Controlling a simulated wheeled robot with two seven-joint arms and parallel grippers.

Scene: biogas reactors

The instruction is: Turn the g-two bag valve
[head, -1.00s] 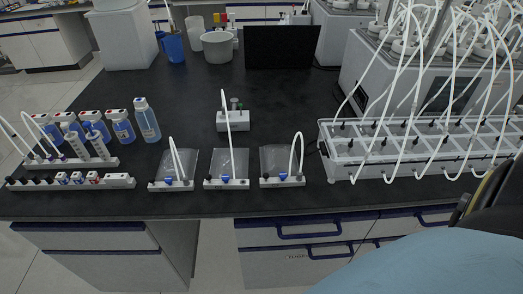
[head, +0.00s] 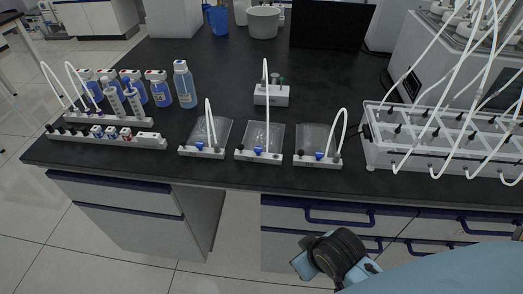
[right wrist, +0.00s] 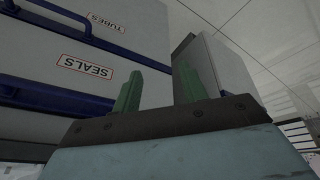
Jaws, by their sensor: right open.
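Three clear flat gas bags lie in a row near the front edge of the bench: a left bag (head: 212,131), a middle bag (head: 263,136) and a right bag (head: 314,138). Each has a white front bar with a blue valve: left (head: 199,148), middle (head: 258,150), right (head: 319,156). White tubes rise from the bars. I cannot read which bag is g-two. In the right wrist view my right gripper (right wrist: 158,90) is open and empty, its green fingers apart, before the drawer fronts and away from the bags. My left gripper is not in view.
The bench's front edge and blue drawer handles (head: 340,219) are near my right arm. Bottles (head: 185,85) and a syringe rack (head: 107,138) stand left. A small valve block (head: 271,96) stands behind the bags.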

